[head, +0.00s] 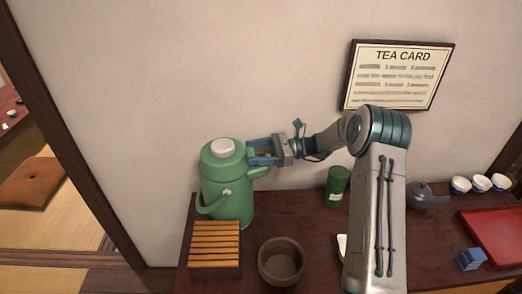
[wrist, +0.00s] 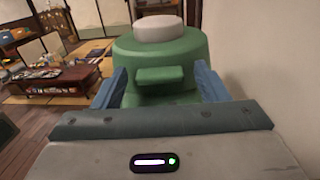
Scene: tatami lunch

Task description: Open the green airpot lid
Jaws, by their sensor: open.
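The green airpot (head: 228,190) stands upright at the left end of the dark counter, with its carrying handle hanging down at the front. Its lid (head: 222,155) has a white round button (head: 222,147) on top and looks closed. In the wrist view the green lid (wrist: 185,45) fills the upper middle, with a green tab (wrist: 160,75) sticking out toward me. My gripper (head: 262,153) is at the right side of the lid. Its two blue fingers (wrist: 160,85) are open, one on each side of the tab, with gaps between them and the tab.
A slatted wooden stand (head: 215,246) and a brown bowl (head: 281,262) are in front of the airpot. A green canister (head: 337,186), a dark teapot (head: 428,195), white cups (head: 481,184) and a red tray (head: 495,235) lie to the right. The wall (head: 200,80) is close behind.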

